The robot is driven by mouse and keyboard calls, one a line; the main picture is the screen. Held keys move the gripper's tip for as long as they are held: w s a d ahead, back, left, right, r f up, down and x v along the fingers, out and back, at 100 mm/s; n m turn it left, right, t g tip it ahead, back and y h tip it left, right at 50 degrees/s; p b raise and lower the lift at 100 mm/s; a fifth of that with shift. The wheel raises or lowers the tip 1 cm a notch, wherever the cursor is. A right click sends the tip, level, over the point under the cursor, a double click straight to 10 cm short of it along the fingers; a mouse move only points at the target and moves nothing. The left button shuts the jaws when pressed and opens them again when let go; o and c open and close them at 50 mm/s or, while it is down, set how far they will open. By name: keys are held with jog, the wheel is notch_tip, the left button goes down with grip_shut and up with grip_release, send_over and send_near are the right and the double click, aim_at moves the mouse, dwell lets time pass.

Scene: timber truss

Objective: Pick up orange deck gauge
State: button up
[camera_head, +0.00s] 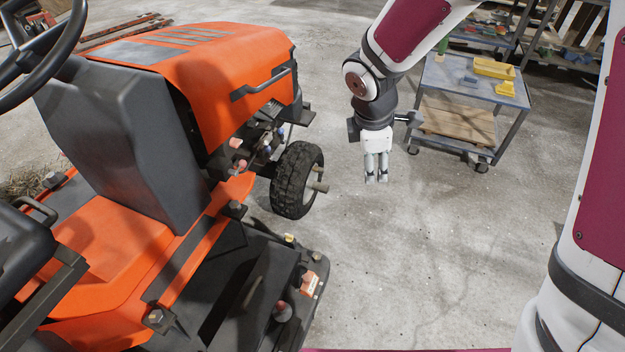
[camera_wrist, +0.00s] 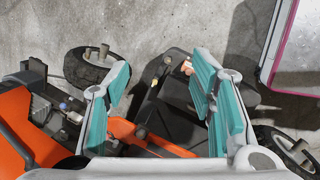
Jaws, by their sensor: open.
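The orange deck gauge (camera_head: 309,284) appears to be the small orange block with a pale face on the dark mower deck (camera_head: 262,290), near its outer edge. In the wrist view a small orange piece (camera_wrist: 187,67) shows beside the right finger, which partly covers it. My gripper (camera_head: 376,179) hangs pointing down over bare floor, to the right of the tractor's front wheel. It is apart from the gauge and above and to its right in the head view. In the wrist view my gripper (camera_wrist: 160,88) has its teal-padded fingers spread with nothing held between them.
The orange tractor (camera_head: 225,70) fills the left, with its front wheel (camera_head: 297,180) near my gripper. A knob (camera_head: 282,311) and a small yellow part (camera_head: 289,239) are on the deck. A cart (camera_head: 465,80) stands behind at right. The concrete floor between is clear.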

jog(key=w+a+f+n+b, duration=0.1)
jog(key=a+f+n, duration=0.1)
jog(key=f, duration=0.4)
jog(key=w+a+f+n+b, duration=0.1)
jog(key=a+f+n+b, duration=0.15)
jog(key=f, duration=0.45)
jog(key=n+g+y+b, duration=0.2)
jog(key=n+g+b, duration=0.1)
jog(key=n+b, duration=0.65)
send_over(307, 277)
notch_tip(307, 277, down, 37)
jog(key=shift+r, duration=0.1)
jog(key=shift+f+b, duration=1.55)
jog(key=shift+f, duration=1.6)
jog(key=shift+r, duration=0.1)
grip_shut()
